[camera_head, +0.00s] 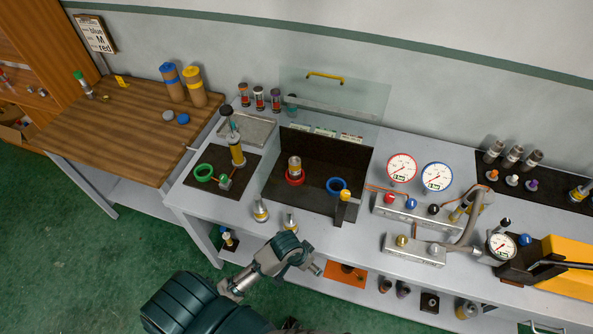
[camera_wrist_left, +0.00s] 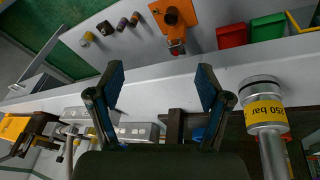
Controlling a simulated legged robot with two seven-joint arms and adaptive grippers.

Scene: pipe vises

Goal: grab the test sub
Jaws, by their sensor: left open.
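I cannot tell for sure which is the test sub. My left gripper (camera_head: 316,268) is at the bench's front edge; its fingers (camera_wrist_left: 160,88) are open and empty, beside the labelled piece. My right gripper is not in view.
A clear shield (camera_head: 335,100) rises behind the dark test bay holding red and blue rings (camera_head: 337,185). A yellow and black post (camera_head: 342,208) stands at its front right. Gauges and manifolds (camera_head: 408,203) occupy the right. An orange plate (camera_head: 347,275) lies on the lower shelf.

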